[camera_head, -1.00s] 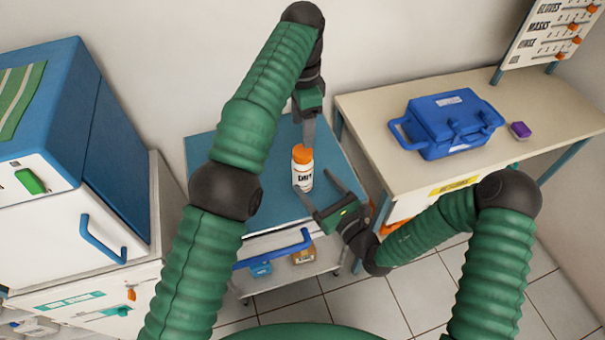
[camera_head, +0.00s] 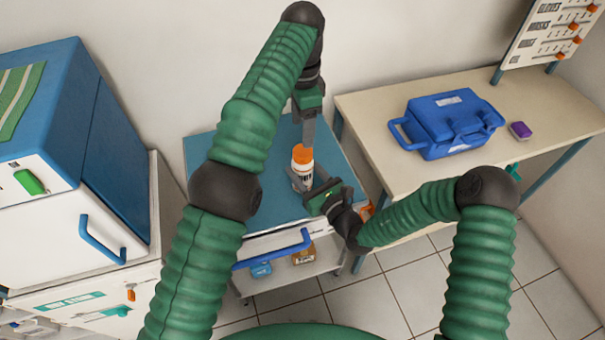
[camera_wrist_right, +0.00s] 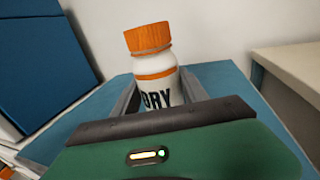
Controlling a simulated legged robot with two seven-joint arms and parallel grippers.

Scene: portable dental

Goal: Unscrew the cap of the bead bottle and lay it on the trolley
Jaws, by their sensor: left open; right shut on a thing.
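The bead bottle (camera_head: 302,170) is white with an orange cap (camera_head: 302,153) and stands upright on the blue trolley top (camera_head: 262,200). The cap sits on its neck; it also shows in the right wrist view (camera_wrist_right: 148,38). My right gripper (camera_head: 304,184) is shut on the bottle body (camera_wrist_right: 157,88) from the front right, below the cap, one finger on each side. My left gripper (camera_head: 308,136) is open and points down just above the cap. Its fingers overlap from this angle, and it does not show in the right wrist view.
A beige table (camera_head: 550,105) with a blue case (camera_head: 445,125) and a purple item (camera_head: 520,130) stands at right. A blue and white cabinet (camera_head: 110,160) stands at left. The trolley's blue handle (camera_head: 272,250) runs along its front. The trolley top around the bottle is bare.

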